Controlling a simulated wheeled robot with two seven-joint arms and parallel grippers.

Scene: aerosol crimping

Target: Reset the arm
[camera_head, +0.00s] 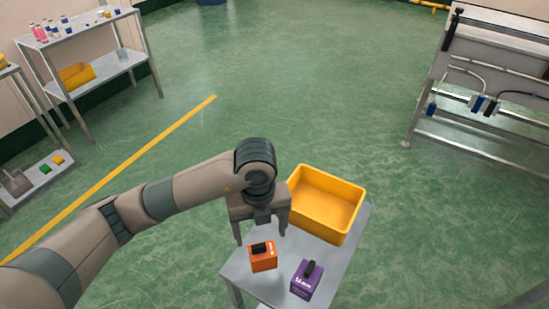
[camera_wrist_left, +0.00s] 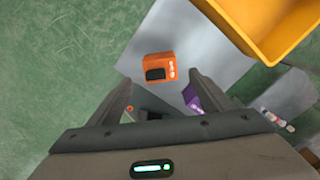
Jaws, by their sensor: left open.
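My left arm reaches in from the left in the head view, and its gripper (camera_head: 260,236) points down over a small grey table (camera_head: 245,278). The jaws are open and nothing is between them. An orange box (camera_head: 263,262) with a black top piece stands on the table just below the fingers; it also shows in the left wrist view (camera_wrist_left: 160,66), ahead of the fingertips. A purple box (camera_head: 303,285) with a black top piece stands to its right; in the left wrist view (camera_wrist_left: 190,97) the right finger partly covers it. My right gripper is not in view.
A yellow bin (camera_head: 318,224) stands at the table's back, close to my gripper. A shelf (camera_head: 90,50) with bottles and another yellow bin is at the upper left. A metal machine (camera_head: 490,75) with cables is at the upper right. The green floor between is clear.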

